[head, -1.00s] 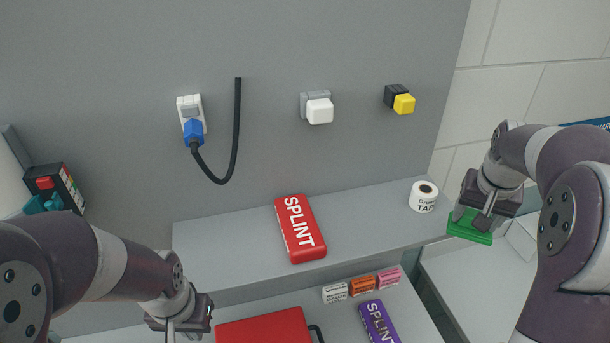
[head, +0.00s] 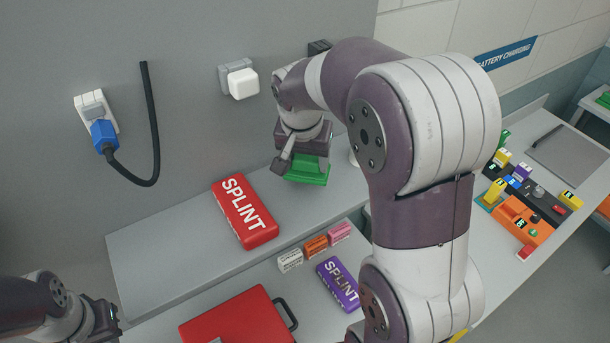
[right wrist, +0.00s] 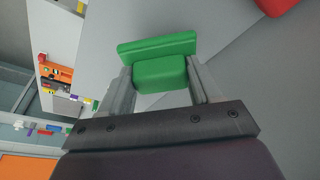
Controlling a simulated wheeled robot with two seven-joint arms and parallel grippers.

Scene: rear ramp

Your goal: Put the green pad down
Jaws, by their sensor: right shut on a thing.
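The green pad (head: 312,176) is in my right gripper (head: 298,160), over the grey upper ledge (head: 150,250), to the right of the red splint pack (head: 245,210). In the right wrist view the green pad (right wrist: 158,48) shows as a plate with a block that sits between the two fingers of my right gripper (right wrist: 160,80). I cannot tell whether the pad touches the ledge. My left gripper (head: 106,322) is at the lower left, away from the pad, and its fingers are not clear.
A white tape roll (head: 352,160) is partly hidden behind my right arm. Small boxes (head: 315,246), a purple splint pack (head: 338,284) and a red case (head: 238,320) lie on the lower surface. The ledge left of the red splint pack is clear.

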